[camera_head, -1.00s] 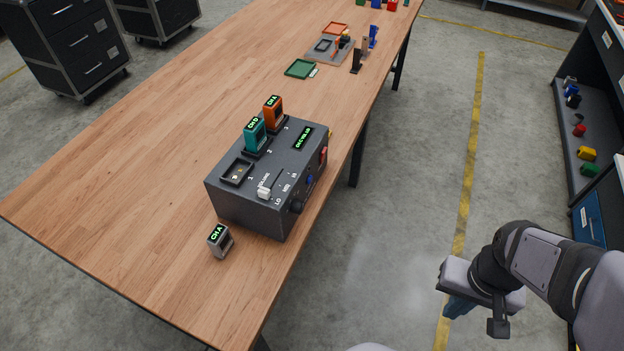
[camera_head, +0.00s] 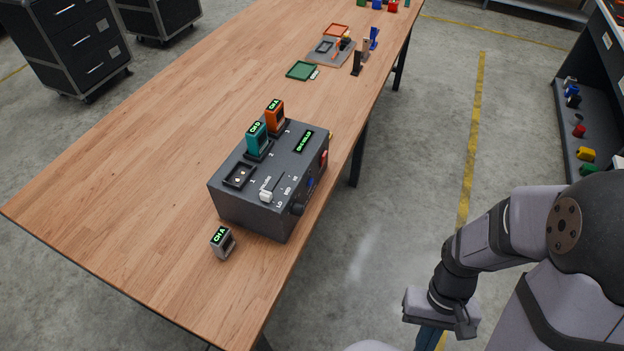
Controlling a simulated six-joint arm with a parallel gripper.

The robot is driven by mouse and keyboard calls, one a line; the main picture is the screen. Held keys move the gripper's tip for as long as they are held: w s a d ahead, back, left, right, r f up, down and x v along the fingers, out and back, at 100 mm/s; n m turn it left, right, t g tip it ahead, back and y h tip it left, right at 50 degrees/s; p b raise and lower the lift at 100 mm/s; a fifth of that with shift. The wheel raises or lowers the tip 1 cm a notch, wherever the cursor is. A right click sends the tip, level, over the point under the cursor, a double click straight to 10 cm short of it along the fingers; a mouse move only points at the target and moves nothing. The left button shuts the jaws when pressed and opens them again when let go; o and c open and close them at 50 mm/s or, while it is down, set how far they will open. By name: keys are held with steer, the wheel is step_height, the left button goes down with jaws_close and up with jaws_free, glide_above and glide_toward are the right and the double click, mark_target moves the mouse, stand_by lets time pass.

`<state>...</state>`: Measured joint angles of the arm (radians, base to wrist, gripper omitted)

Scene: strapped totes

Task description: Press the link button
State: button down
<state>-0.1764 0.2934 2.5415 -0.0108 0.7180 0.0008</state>
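A dark grey control box (camera_head: 240,205) stands on the wooden table. Its right side carries a blue button (camera_head: 310,183), a red part (camera_head: 323,158) and a black knob (camera_head: 297,209). I cannot read which one is the link button. A teal module (camera_head: 257,138) and an orange module (camera_head: 275,113) stand upright in two top slots. Slot 1 (camera_head: 239,175) is empty. A grey module (camera_head: 222,243) marked CH A stands on the table beside the box. My gripper (camera_head: 430,338) hangs over the floor right of the table, apart from the box; its fingers are partly cut off.
A white slider (camera_head: 266,196) sits by the LO, MID and HI marks. A small display (camera_head: 307,141) is lit green. A green tray (camera_head: 302,70) and a grey board (camera_head: 332,50) lie farther back. The table (camera_head: 120,200) left of the box is clear.

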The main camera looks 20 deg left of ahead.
step_height(320, 180, down, 11)
steer(key=w+a+n+t+p, duration=0.1)
steer(key=n, duration=0.1)
steer(key=w+a+f+t+y, duration=0.35)
steer(key=w+a+t, duration=0.35)
steer(key=w, duration=0.4)
steer(key=w+a+r+m+t+y, duration=0.3)
steer(key=w+a+r+y, duration=0.1)
steer(key=w+a+r, duration=0.3)
steer(key=w+a+r+m+t+y, duration=0.3)
steer(key=w+a+r, duration=0.4)
steer(key=r, duration=0.4)
steer(key=shift+a+r+m+t+y, duration=0.15)
steer(key=shift+r+m+t+y, duration=0.2)
steer(key=shift+t+y, duration=0.4)
steer(key=shift+a+f, duration=0.1)
steer(key=shift+a, duration=0.05)
